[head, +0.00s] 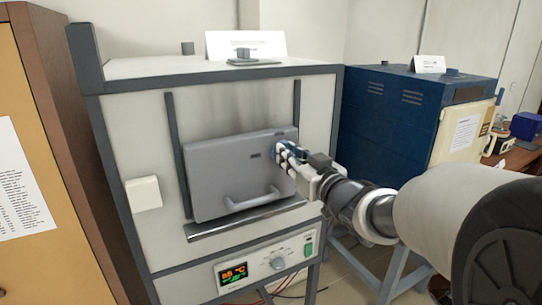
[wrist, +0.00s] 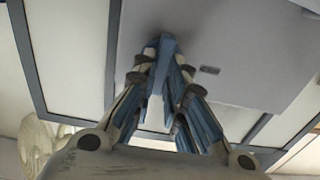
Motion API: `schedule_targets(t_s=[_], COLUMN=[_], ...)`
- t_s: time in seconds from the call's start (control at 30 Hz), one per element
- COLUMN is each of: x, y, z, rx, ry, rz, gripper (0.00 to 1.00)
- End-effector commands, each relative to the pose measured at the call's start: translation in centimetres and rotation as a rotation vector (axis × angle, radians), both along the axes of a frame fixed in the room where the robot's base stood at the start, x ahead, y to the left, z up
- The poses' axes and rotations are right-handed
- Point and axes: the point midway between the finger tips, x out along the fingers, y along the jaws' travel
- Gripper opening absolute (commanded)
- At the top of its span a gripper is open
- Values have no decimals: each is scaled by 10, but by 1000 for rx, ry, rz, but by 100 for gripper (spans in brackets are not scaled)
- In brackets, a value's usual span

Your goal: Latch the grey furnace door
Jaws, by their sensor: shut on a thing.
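The grey furnace door (head: 228,180) covers the front of the white furnace, with its curved handle (head: 252,200) near the bottom. Whether any gap is left behind the door cannot be told. My gripper (head: 281,150) is at the door's upper right, beside the small dark label. In the wrist view, my gripper (wrist: 162,48) has its blue fingertips drawn together in front of the grey door (wrist: 235,40). The fingers hide what they are shut on, and no latch shows clearly.
The white furnace (head: 125,110) has a ledge (head: 245,220) below the door and a control panel with a lit display (head: 233,273). A blue furnace (head: 390,125) stands to the right, behind my arm. A wooden cabinet (head: 45,130) stands close on the left.

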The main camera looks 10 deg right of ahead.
Motion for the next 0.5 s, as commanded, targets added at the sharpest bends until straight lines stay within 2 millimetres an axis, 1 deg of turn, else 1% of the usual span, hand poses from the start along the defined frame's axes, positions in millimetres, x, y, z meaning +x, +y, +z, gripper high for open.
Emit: schedule_targets(t_s=[0.3,0.5], x=[0,0], y=[0,0], z=[0,-1], rx=[-5,-52], ry=[-2,-18], rz=[0,0], gripper=[0,0])
